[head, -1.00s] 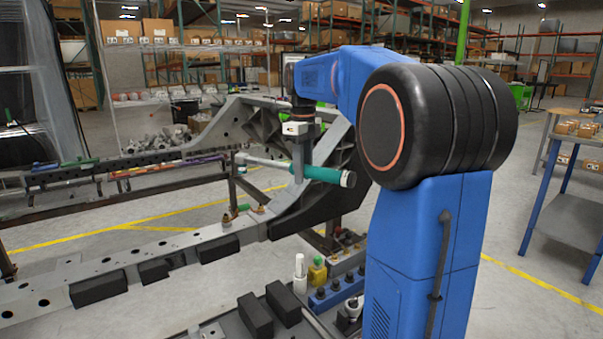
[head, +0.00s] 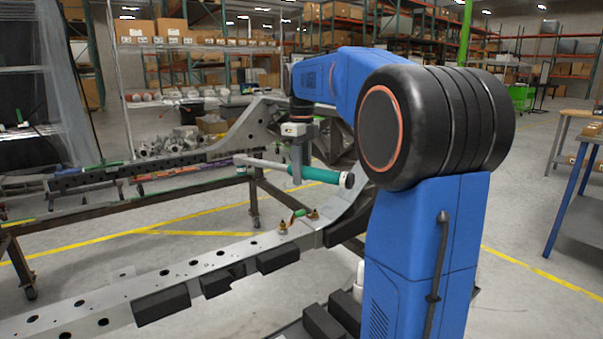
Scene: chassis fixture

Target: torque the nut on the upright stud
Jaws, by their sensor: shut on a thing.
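My gripper (head: 297,172) is shut on a torque wrench and holds it nearly level in the air above the chassis rail. The wrench has a teal handle (head: 325,176) to the right of the jaws. Its grey shaft and head (head: 242,160) point left. Two small brass-coloured fittings, which look like studs with nuts, stand on the rail: one nearer (head: 283,228) and one farther (head: 314,213). A small green-topped item (head: 298,215) is between them. The wrench head is apart from both, higher and to the left. I cannot make out which fitting is the upright stud.
The grey chassis rail (head: 215,258) runs across the front, with black blocks (head: 161,305) along its near side. A second rail on a wheeled stand (head: 120,200) lies behind. A worktable (head: 577,222) stands at right. Open floor lies between the rails.

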